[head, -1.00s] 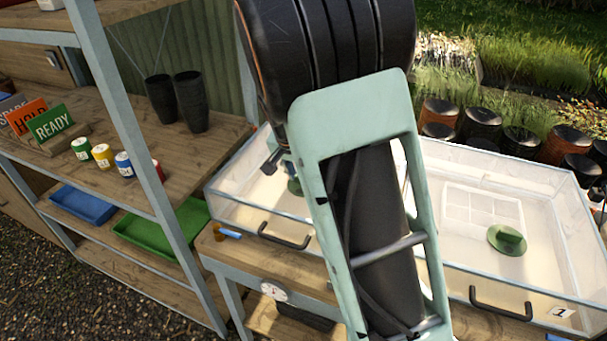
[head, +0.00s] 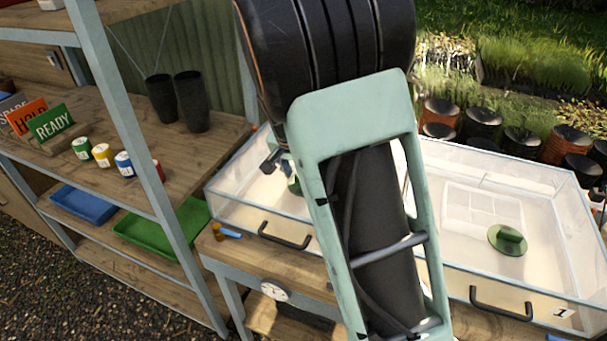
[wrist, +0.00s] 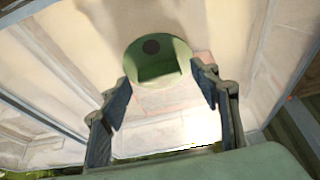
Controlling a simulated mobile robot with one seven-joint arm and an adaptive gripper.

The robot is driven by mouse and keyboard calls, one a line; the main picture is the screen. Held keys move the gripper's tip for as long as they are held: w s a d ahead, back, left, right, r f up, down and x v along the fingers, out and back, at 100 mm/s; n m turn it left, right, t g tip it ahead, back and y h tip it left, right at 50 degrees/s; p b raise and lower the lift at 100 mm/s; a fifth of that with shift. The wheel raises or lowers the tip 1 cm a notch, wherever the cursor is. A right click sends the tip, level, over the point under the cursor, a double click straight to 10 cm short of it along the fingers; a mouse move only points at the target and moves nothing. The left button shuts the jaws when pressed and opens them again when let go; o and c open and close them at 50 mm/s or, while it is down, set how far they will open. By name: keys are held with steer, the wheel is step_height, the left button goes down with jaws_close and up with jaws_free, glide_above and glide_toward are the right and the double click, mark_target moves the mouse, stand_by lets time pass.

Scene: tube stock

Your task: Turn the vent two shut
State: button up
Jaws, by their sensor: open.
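The left clear box (head: 232,212) has a green vent knob (head: 294,185), mostly hidden behind my arm in the head view. In the wrist view the round green vent knob (wrist: 157,58) has a raised grip and a dark round spot, and lies just beyond and between my fingertips. My gripper (wrist: 161,82) is open, one finger to each side of the knob, with nothing held. In the head view only a bit of my gripper (head: 274,163) shows over the left box. I cannot tell whether the fingers touch the knob.
The right clear box (head: 565,275), labelled 1, has its own green vent knob (head: 507,240) and a black handle (head: 501,304). A shelf unit (head: 120,110) with coloured jars and trays stands at left. Dark pots (head: 482,124) line the back right.

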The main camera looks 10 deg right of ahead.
steer(key=v, duration=1.2)
